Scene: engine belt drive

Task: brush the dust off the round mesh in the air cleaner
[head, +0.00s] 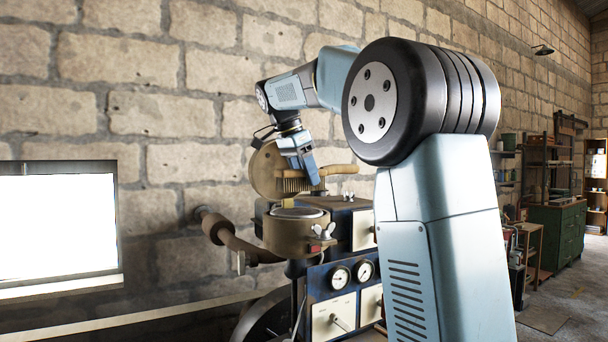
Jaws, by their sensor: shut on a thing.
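The air cleaner (292,232) is a tan round housing on top of the engine. Its round lid (262,170) stands swung up behind it. The round mesh (297,212) shows as a grey disc in the housing's open top; any dust on it is too small to make out. My gripper (312,180) is shut on a brush (343,170) with a wooden handle pointing right. The brush's bristles (297,186) hang down above the mesh, apart from it. The jaw contact is partly hidden by the gripper itself.
A wing nut (323,230) sits on the housing's front right, and a small yellow piece (288,203) stands at its rear rim. A pipe (235,240) runs to the wall at left. Gauges (340,278) sit below. The stone wall (150,150) is close behind.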

